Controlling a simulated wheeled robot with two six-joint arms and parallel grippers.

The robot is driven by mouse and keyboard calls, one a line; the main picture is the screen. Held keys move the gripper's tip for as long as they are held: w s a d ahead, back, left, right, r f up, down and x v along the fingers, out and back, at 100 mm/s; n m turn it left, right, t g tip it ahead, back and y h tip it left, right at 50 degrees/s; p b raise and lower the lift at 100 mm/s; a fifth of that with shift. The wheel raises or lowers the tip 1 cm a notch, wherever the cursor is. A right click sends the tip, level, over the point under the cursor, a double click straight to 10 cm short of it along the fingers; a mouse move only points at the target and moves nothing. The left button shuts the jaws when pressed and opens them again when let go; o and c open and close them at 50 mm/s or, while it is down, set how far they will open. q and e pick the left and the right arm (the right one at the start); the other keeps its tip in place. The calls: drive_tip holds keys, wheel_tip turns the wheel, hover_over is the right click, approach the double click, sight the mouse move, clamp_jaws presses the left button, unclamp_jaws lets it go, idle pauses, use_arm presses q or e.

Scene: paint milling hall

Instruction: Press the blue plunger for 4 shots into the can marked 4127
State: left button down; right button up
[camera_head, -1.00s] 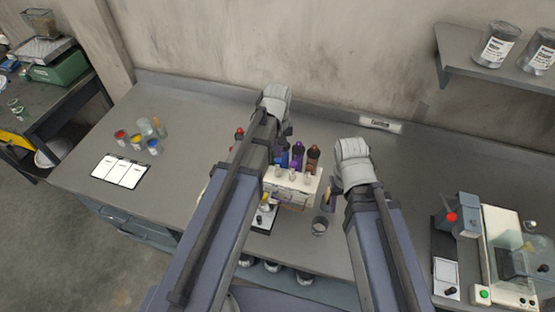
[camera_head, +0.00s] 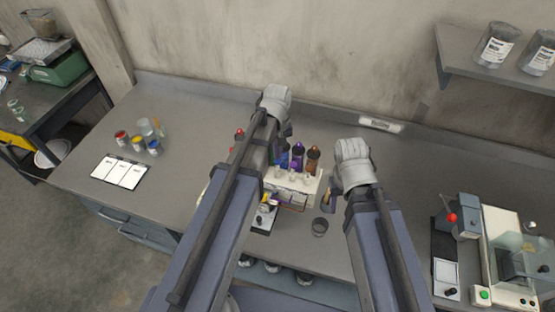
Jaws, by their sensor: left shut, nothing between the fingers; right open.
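The paint dispenser (camera_head: 293,187) is a pale block on the bench with dark bottle-like plungers on top. A purple one (camera_head: 297,155) and a brown one (camera_head: 313,157) show clearly. The blue plunger (camera_head: 282,160) is partly hidden by my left arm. My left gripper (camera_head: 284,140) is shut, above or at the blue plunger; contact cannot be told. My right gripper (camera_head: 329,202) is open, beside the dispenser's right side. No number 4127 is readable.
A white card (camera_head: 120,171) and small red, yellow and blue paint pots (camera_head: 138,143) are at the left. A machine with a red knob (camera_head: 452,218) and a scale-like device (camera_head: 510,262) stand at the right. A shelf with jars (camera_head: 496,45) is above. The bench's back left is clear.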

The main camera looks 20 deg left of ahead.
use_arm(q)
drive_tip(key=shift+f, duration=0.1)
idle(0.6)
drive_tip(key=shift+f+b, duration=1.75)
drive_tip(key=shift+b, duration=0.1)
drive_tip(key=shift+r, duration=0.2)
drive_tip(key=shift+r+p, duration=1.7)
drive_tip(key=shift+p, duration=0.2)
drive_tip(key=shift+f, duration=0.15)
drive_tip(key=shift+f+b, duration=1.65)
drive_tip(key=shift+b, duration=0.15)
drive_tip(key=shift+r, duration=0.1)
drive_tip(key=shift+r+p, duration=1.65)
drive_tip(key=shift+p, duration=0.1)
